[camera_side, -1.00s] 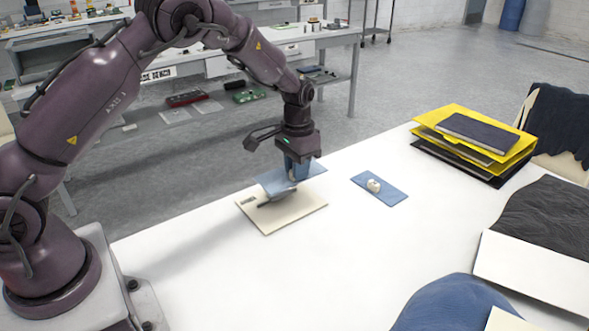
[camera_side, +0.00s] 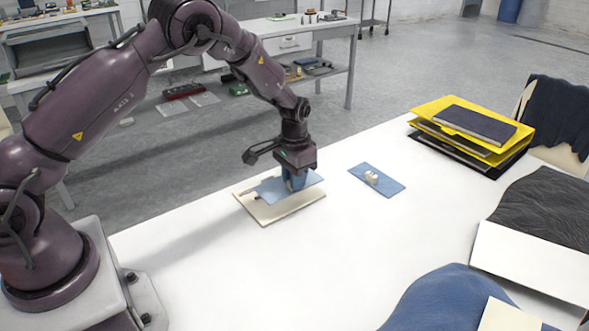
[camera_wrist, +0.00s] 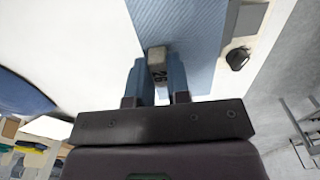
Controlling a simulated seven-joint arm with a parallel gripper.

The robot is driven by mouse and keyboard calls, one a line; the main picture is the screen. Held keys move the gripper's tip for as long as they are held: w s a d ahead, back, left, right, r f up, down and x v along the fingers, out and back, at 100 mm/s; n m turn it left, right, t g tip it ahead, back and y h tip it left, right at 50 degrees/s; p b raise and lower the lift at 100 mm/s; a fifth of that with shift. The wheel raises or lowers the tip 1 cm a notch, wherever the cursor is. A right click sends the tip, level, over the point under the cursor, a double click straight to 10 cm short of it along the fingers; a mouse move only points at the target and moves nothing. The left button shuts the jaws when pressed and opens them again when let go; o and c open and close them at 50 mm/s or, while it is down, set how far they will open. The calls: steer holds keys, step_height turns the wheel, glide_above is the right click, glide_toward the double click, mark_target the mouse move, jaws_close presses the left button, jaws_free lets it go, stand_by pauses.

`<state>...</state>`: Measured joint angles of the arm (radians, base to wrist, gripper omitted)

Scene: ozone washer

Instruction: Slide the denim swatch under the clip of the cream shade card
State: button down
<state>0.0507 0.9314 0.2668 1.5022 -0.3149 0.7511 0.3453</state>
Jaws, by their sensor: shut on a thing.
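The denim swatch (camera_side: 266,189) is a flat light-blue piece held just above the cream shade card (camera_side: 281,212), covering much of it. My gripper (camera_side: 293,184) is shut on a small pale block (camera_wrist: 157,60) marked with digits, on the swatch. The swatch also fills the upper middle of the wrist view (camera_wrist: 190,30). A black part, probably the clip (camera_wrist: 238,58), shows beside the swatch's edge in the wrist view. In the side view the clip is mostly hidden, so I cannot tell whether the swatch is under it.
Another blue swatch (camera_side: 361,172) with a pale knob lies to the right. Yellow and black folders (camera_side: 425,116) carry a dark book (camera_side: 476,123) at the back right. Dark cloth (camera_side: 550,212) and blue cloth (camera_side: 430,305) lie at the right and front. The table's middle is clear.

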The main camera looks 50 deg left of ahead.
mark_target(294, 208)
steer(key=shift+f, duration=2.85)
steer(key=c, duration=1)
jaws_free()
